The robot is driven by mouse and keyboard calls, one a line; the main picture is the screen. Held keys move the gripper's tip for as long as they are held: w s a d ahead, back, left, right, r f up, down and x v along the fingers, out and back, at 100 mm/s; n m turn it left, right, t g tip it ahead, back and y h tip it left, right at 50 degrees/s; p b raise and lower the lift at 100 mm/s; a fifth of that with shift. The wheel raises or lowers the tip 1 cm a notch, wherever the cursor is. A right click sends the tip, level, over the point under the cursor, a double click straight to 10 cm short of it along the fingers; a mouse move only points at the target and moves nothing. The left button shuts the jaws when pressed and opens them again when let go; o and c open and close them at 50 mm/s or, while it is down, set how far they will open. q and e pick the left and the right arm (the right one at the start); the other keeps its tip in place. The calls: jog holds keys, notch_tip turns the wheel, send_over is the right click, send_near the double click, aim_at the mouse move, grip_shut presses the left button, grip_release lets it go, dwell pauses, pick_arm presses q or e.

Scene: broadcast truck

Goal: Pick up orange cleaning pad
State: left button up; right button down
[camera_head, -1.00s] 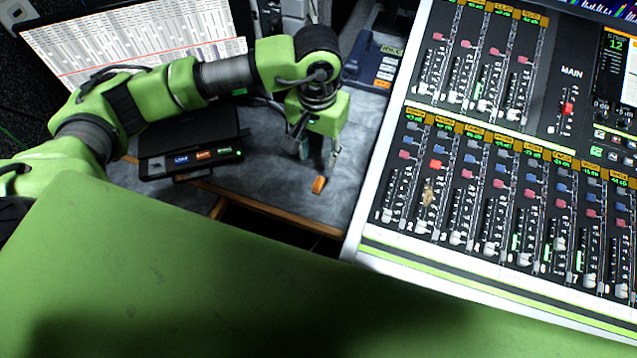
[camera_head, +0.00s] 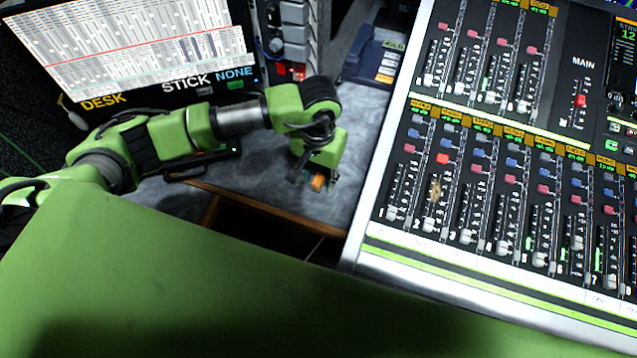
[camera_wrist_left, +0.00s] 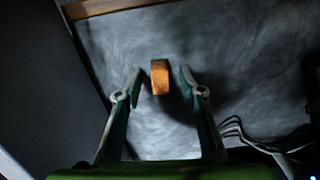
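The orange cleaning pad (camera_head: 318,182) is a small block on the grey desk top near its front edge. In the left wrist view the pad (camera_wrist_left: 160,78) lies between and slightly beyond the tips of my two fingers, with a gap on each side. My left gripper (camera_head: 315,176) points down right over the pad in the head view, and it hides part of it. In the left wrist view the left gripper (camera_wrist_left: 160,82) is open and empty. My right gripper is not in view.
The grey desk top (camera_head: 265,170) has a wooden front edge (camera_head: 265,208). A large mixing console (camera_head: 480,150) borders it closely on the right. A screen reading DESK, STICK, NONE (camera_head: 130,45) stands behind my left arm. Cables (camera_wrist_left: 240,130) lie at the lower right of the wrist view.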

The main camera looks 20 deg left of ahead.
pick_arm(q)
jog(key=shift+f, duration=0.4)
jog(key=shift+r, duration=0.1)
grip_shut()
